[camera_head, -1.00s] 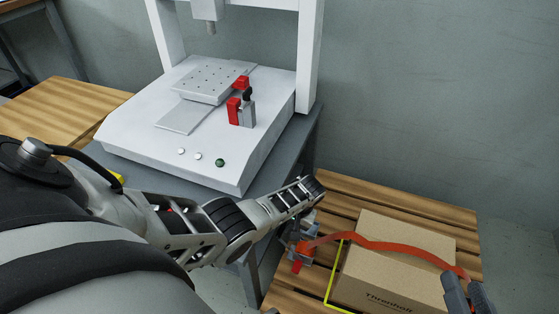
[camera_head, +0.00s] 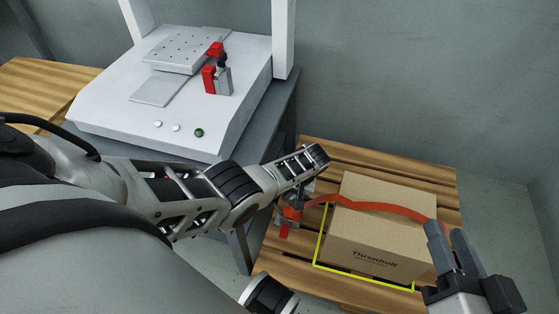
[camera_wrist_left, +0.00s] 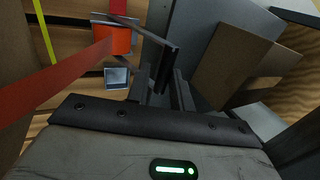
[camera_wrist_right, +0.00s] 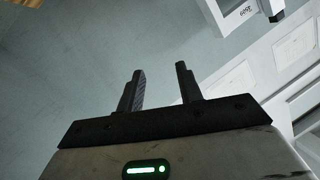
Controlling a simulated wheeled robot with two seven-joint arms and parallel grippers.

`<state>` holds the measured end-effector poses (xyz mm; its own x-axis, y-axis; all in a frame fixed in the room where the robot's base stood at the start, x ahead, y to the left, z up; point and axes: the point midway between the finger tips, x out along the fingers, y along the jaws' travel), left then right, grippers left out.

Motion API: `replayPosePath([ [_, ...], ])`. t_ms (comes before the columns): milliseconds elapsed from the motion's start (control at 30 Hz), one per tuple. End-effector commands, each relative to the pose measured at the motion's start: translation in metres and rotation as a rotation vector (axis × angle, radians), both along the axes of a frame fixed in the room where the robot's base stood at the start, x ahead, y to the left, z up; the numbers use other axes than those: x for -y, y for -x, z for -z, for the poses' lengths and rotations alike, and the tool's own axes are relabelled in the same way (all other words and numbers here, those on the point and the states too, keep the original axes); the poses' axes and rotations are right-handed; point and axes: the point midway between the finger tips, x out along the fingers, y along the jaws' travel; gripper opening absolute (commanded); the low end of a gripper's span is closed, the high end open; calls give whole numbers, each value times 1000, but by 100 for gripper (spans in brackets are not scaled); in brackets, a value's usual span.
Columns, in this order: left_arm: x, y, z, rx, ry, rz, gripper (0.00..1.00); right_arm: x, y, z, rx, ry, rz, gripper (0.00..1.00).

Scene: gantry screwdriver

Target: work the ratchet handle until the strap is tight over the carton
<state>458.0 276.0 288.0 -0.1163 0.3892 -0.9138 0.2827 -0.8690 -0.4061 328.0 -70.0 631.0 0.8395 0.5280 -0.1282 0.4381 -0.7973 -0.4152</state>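A brown carton (camera_head: 376,242) sits on a slatted wooden pallet (camera_head: 440,180). An orange strap (camera_head: 385,208) runs across its top and bows up near the left edge. The ratchet (camera_head: 291,211) is left of the carton; its orange drum (camera_wrist_left: 116,40) and dark handle (camera_wrist_left: 168,62) show in the left wrist view. My left gripper (camera_wrist_left: 163,80) is at the handle, its fingers close on either side of it; in the head view my arm mostly hides them. My right gripper (camera_head: 454,245) is open and empty, in front of the carton's right end; it also shows in the right wrist view (camera_wrist_right: 158,85).
A white gantry machine (camera_head: 170,95) with a red clamp (camera_head: 214,75) stands on a grey table (camera_head: 280,115) behind my left arm. Yellow lines (camera_head: 320,235) edge the carton's place. Bare floor (camera_head: 505,210) lies right of the pallet.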

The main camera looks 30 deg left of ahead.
Motion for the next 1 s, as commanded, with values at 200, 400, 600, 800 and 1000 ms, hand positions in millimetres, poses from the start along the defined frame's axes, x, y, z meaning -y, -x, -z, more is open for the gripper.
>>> replayPosePath([
  [200, 6, 3, 4, -6, 10, 1, 36, 0, 0, 3, -4, 2, 0, 36],
  [400, 4, 2, 0, -5, 7, 1, 36, 0, 0, 1, -6, 3, 1, 36],
  [600, 15, -2, -29, -3, 6, 5, 36, 3, 3, 5, -36, 84, 9, 36],
  [800, 34, -8, -75, -4, 9, 5, 36, 13, 7, 11, -61, 244, 15, 36],
  [1000, 52, -13, -114, -5, 9, 4, 36, 20, 5, 28, -160, 317, 15, 36],
])
